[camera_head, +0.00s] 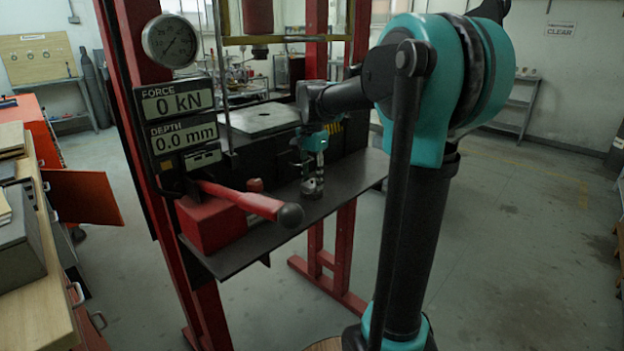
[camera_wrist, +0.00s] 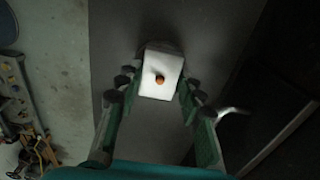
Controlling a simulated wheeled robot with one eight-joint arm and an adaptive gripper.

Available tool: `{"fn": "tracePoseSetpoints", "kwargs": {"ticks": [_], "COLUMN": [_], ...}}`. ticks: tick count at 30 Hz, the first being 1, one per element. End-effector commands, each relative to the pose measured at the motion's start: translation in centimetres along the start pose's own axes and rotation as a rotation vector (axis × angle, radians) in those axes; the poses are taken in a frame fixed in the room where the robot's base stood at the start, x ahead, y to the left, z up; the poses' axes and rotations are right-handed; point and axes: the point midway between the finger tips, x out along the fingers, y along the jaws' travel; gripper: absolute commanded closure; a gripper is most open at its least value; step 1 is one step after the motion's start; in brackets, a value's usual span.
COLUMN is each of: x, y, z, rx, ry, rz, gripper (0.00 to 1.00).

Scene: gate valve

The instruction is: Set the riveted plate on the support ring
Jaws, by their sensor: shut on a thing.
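The riveted plate (camera_wrist: 151,88) is a small pale rectangle with a copper-coloured rivet head near its middle, in the centre of the wrist view. My gripper (camera_wrist: 157,82) is shut on the plate, with one finger at each side of it. In the head view my gripper (camera_head: 312,184) points down over the dark shelf at the front of the press; the plate cannot be made out there. A dark rounded edge shows just beyond the plate in the wrist view, mostly hidden by it. I cannot tell if it is the support ring.
The red-framed press holds a pale bed plate (camera_head: 265,117) with a small hole, behind the shelf (camera_head: 250,243). A red pump block (camera_head: 208,224) with a red lever (camera_head: 243,198) stands left of my gripper. The display (camera_head: 180,118) reads 0 kN and 0.0 mm.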

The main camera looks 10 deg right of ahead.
Motion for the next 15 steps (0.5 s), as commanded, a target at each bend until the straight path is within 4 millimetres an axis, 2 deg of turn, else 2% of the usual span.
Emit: {"fn": "tracePoseSetpoints", "kwargs": {"ticks": [9,10,14,15], "x": [0.3,0.26,0.24,0.24], "y": [0.0,0.0,0.0,0.0], "z": [-0.02,-0.02,-0.02,-0.02], "rx": [0.0,0.0,0.0,0.0], "ry": [0.0,0.0,0.0,0.0], "rz": [0.0,0.0,0.0,0.0], "gripper": [0.96,0.59,0.43,0.42]}}
